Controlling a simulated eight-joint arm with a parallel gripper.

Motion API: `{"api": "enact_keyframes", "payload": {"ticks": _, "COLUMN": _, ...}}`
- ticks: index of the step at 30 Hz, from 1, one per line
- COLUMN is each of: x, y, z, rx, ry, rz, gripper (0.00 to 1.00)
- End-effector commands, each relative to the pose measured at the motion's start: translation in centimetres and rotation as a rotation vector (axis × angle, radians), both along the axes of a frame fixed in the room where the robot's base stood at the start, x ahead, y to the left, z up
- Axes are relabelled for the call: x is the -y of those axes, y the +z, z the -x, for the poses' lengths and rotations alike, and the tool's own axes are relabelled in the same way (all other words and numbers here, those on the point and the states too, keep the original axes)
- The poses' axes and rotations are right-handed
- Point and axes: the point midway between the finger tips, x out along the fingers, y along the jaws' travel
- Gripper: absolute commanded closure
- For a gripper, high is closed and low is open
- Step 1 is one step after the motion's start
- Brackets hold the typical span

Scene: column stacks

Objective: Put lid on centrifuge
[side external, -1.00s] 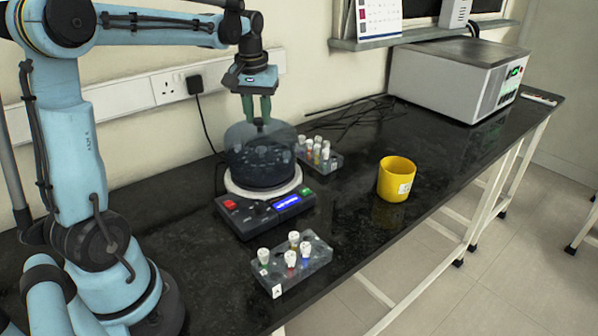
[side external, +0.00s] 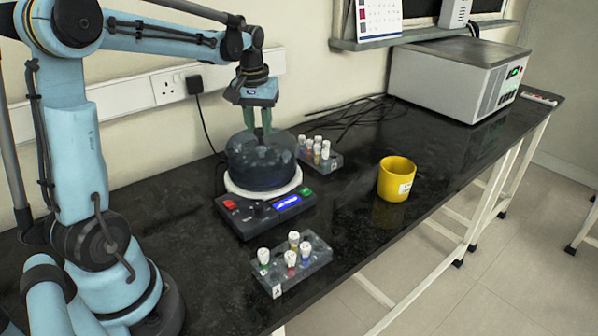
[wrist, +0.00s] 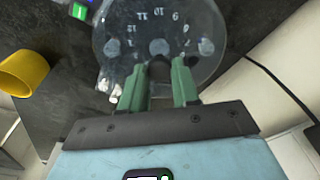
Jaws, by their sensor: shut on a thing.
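The centrifuge (side external: 266,211) stands on the bench, with a white round body, a dark front panel and a blue display. Its clear, smoky lid (side external: 240,158) is over the body, upright. The side view does not show clearly whether its rim is fully down. My gripper (side external: 263,133) points straight down at the lid's top with green fingers. In the wrist view my gripper (wrist: 158,72) is shut on the lid's central knob, and the numbered lid top (wrist: 190,30) fills the upper middle. The rotor inside shows only dimly through the lid.
One tube rack (side external: 310,262) stands in front of the centrifuge and another (side external: 322,162) behind it to the right. A yellow cup (side external: 396,179) stands further right. A grey-white box machine (side external: 440,75) is at the back. Black cables lie near the wall. The bench around the cup is clear.

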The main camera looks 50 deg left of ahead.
Motion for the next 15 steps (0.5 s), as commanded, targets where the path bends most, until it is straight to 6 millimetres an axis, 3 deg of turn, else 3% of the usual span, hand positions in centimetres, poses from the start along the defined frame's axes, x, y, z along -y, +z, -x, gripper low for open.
{"api": "enact_keyframes", "payload": {"ticks": 15, "x": 0.0, "y": -0.73, "z": 0.02, "rx": 0.0, "ry": 0.0, "rz": 0.0, "gripper": 1.0}}
